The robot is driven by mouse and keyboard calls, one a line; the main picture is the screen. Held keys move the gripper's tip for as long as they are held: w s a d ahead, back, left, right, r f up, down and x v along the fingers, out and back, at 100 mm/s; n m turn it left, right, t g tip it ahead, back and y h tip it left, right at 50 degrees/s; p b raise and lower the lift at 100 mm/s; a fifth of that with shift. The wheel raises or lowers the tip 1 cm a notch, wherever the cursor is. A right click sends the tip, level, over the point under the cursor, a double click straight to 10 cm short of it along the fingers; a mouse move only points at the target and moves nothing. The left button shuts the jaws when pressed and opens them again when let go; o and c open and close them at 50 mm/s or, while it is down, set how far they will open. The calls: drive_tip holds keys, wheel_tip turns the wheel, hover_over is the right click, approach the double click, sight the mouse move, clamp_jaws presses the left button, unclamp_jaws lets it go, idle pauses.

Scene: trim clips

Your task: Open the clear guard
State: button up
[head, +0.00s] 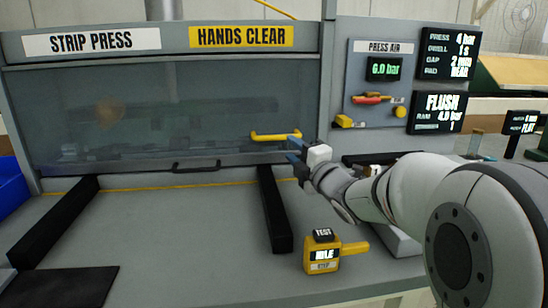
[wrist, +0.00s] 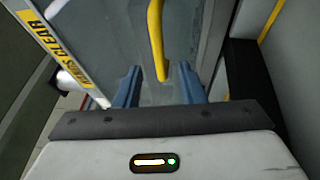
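The clear guard (head: 150,125) is a tinted see-through panel, down across the front of the strip press, with dim machine parts behind it. A yellow bar handle (head: 275,136) sits at its lower right. A small black handle (head: 197,167) is at its bottom edge. My gripper (head: 296,150) is just right of and slightly below the yellow handle's right end. In the wrist view my gripper (wrist: 160,86) has its two blue fingers spread, with the yellow handle (wrist: 156,40) showing in line with the gap between them. I cannot tell whether they touch it.
Black rails (head: 275,210) run along the grey bench. A yellow test unit (head: 323,253) stands on the bench's front right part. A press air panel (head: 378,85) is right of the guard. A blue bin (head: 12,187) is at far left. The bench middle is clear.

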sight(279, 139)
drive_tip(key=shift+w+a+n+y, duration=0.3)
drive_tip(key=shift+w+a+y, duration=0.1)
drive_tip(key=x, duration=0.7)
drive_tip(key=shift+c, duration=0.4)
clamp_jaws()
